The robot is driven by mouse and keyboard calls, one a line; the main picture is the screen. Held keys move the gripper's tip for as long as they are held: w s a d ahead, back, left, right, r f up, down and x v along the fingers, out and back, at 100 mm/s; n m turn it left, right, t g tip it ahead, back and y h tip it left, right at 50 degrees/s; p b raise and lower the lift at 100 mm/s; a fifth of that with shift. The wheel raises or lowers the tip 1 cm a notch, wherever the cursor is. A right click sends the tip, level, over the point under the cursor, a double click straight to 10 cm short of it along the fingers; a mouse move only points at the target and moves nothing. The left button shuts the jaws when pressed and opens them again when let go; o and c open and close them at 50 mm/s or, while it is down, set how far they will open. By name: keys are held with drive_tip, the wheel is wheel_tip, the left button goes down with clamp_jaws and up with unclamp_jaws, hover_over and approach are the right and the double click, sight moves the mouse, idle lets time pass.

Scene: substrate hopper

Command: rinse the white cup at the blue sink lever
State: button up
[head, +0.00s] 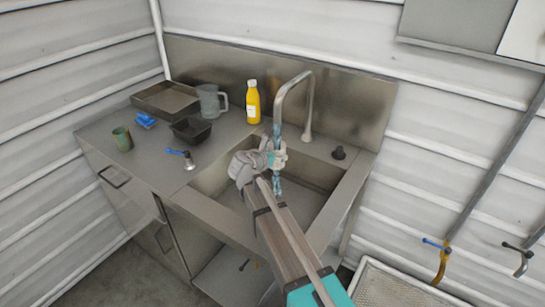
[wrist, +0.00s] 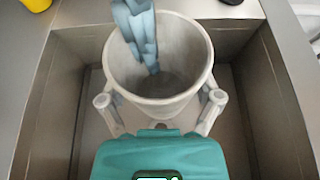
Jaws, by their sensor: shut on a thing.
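My gripper (wrist: 159,113) is shut on the white cup (wrist: 193,62), one finger on each side of it. The cup is upright with its open mouth toward the wrist camera. In the head view the cup (head: 281,153) is small and partly hidden by my gripper (head: 262,160). Blue water (wrist: 138,30) runs into the cup, and in the head view the stream (head: 277,133) falls from the curved tap (head: 294,80) and continues below the cup into the sink (head: 214,186). The blue sink lever (head: 176,152) stands on the counter left of the basin.
A yellow bottle (head: 253,104), a grey jug (head: 210,101), a black container (head: 191,130), a shallow tray (head: 153,98), a blue item (head: 145,120) and a green cup (head: 122,139) stand on the counter. Other taps (head: 437,262) are on the right wall.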

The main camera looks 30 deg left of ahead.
drive_tip(key=shift+a, duration=0.2)
idle(0.5)
drive_tip(key=shift+s+a, duration=0.1)
drive_tip(key=shift+a, duration=0.2)
drive_tip(key=shift+a, duration=0.1)
drive_tip(key=shift+s, duration=0.15)
idle(0.4)
drive_tip(key=s+d, duration=0.1)
drive_tip(key=s, duration=0.6)
drive_tip(key=shift+s+d, duration=0.3)
idle(0.6)
idle(1.5)
drive_tip(key=s+d+r+p, duration=0.1)
drive_tip(key=s+r+p, duration=0.3)
drive_tip(key=s, duration=0.1)
idle(0.7)
drive_tip(key=shift+a, duration=0.1)
